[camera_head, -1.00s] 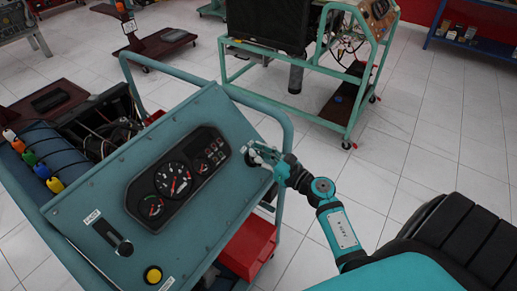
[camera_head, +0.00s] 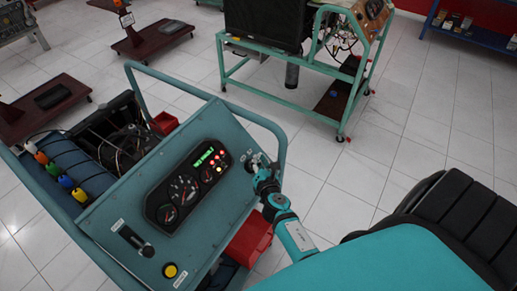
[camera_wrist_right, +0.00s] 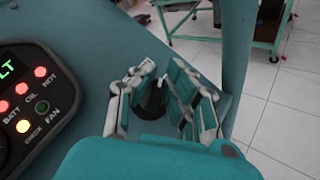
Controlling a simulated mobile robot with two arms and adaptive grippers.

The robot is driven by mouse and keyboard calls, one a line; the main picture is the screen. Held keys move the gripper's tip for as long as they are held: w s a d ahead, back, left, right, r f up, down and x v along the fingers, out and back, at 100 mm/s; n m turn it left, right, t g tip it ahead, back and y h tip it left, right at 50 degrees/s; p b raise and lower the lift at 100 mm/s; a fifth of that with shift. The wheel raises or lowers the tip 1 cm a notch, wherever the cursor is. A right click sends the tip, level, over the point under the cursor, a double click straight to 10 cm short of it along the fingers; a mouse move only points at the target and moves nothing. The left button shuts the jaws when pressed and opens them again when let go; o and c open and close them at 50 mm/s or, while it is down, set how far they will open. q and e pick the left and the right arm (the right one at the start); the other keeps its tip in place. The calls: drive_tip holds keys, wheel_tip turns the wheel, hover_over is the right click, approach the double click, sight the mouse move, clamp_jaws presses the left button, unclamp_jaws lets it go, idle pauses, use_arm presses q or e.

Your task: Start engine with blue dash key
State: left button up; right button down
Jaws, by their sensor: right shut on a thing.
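The blue-green dash panel (camera_head: 215,130) carries a black gauge cluster (camera_head: 160,213). The cluster has a lit green display (camera_head: 203,158) and red lamps. In the right wrist view the BATT, OIL and HOT lamps (camera_wrist_right: 40,72) glow red, the CHECK lamp (camera_wrist_right: 22,127) glows yellow and FAN is dark. My right gripper (camera_head: 254,164) is at the panel's upper right, shut on a black key-switch part (camera_wrist_right: 152,100) between its fingers. The fingers and palm hide part of it, so I cannot tell its exact turn. My left gripper is out of view.
A yellow button (camera_head: 170,271) and a black lever slot (camera_head: 132,240) sit low on the panel. Several coloured caps (camera_head: 66,181) line the engine at left. A tubular frame (camera_head: 283,150) rises beside my gripper. A red box (camera_head: 250,240) is below; another trainer stands behind.

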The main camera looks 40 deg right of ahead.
drive_tip(key=shift+m+g+h+p, duration=0.6)
drive_tip(key=shift+m+g+p, duration=0.6)
drive_tip(key=shift+m+p, duration=0.4)
drive_tip(key=c, duration=1.4)
unclamp_jaws()
drive_tip(key=shift+o, duration=0.2)
drive_tip(key=shift+s, duration=0.1)
drive_tip(key=v, duration=0.7)
drive_tip(key=shift+a, duration=0.15)
drive_tip(key=shift+s+r, duration=0.1)
drive_tip(key=shift+s, duration=0.05)
